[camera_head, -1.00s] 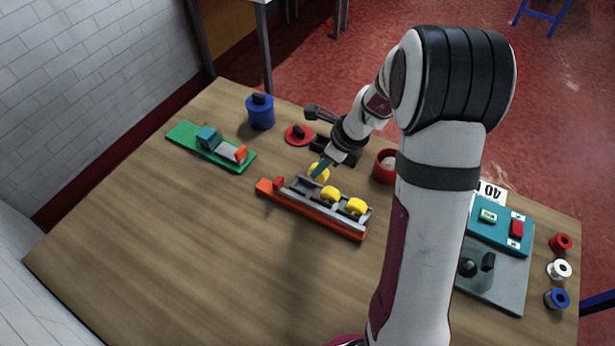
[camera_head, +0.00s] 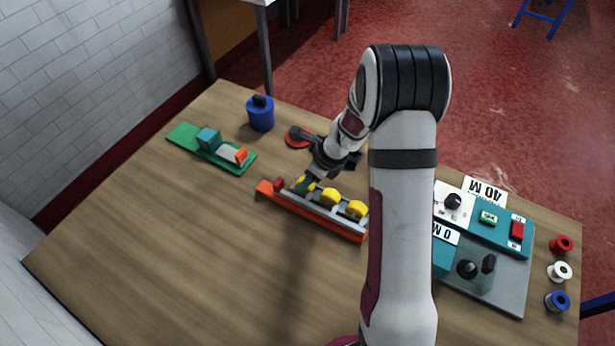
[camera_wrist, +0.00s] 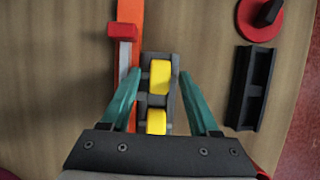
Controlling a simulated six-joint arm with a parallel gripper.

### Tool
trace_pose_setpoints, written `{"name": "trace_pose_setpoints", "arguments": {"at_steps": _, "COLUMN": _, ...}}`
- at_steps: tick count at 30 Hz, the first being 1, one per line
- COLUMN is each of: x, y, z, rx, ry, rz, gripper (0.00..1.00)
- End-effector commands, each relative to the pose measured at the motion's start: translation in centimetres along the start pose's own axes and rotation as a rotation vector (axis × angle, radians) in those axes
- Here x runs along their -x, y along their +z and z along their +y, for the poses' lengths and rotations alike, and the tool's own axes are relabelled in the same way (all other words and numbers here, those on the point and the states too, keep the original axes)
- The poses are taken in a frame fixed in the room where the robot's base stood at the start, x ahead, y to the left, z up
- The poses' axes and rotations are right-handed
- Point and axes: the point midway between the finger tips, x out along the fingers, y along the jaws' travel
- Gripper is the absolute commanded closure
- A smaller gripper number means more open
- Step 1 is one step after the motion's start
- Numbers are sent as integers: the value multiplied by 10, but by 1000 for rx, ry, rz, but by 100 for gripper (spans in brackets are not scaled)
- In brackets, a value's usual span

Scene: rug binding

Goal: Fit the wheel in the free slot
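The grey slotted rack (camera_head: 318,205) lies on the table with yellow wheels along it. One yellow wheel (camera_wrist: 160,76) is in the slot at the rack's left end, by the red block; in the head view it is partly hidden by my gripper (camera_head: 305,182). A middle wheel (camera_head: 329,196) and a right wheel (camera_head: 356,208) sit in the other slots. In the wrist view my gripper (camera_wrist: 160,74) has its teal fingers apart, one on each side of the rack end and wheel, with gaps to the wheel. I cannot tell if this wheel is fully seated.
An orange-red bar with a red block (camera_wrist: 122,31) runs along the rack. A black holder (camera_wrist: 250,88) and red disc (camera_wrist: 260,20) lie beyond. A green board (camera_head: 190,136) and blue cylinder (camera_head: 260,115) stand left; a control panel (camera_head: 510,270) stands right. The front-left table is clear.

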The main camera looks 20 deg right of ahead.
Motion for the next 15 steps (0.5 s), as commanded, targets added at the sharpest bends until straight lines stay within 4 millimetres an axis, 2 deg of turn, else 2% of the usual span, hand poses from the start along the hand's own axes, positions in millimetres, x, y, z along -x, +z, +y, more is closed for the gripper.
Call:
{"name": "trace_pose_setpoints", "arguments": {"at_steps": 8, "x": 4, "y": 2, "z": 0, "rx": 0, "ry": -1, "rz": 0, "gripper": 39}}
{"name": "trace_pose_setpoints", "arguments": {"at_steps": 11, "x": 19, "y": 2, "z": -1, "rx": 0, "ry": -3, "rz": -3, "gripper": 39}}
{"name": "trace_pose_setpoints", "arguments": {"at_steps": 15, "x": 55, "y": 2, "z": -2, "rx": 1, "ry": -6, "rz": -4, "gripper": 39}}
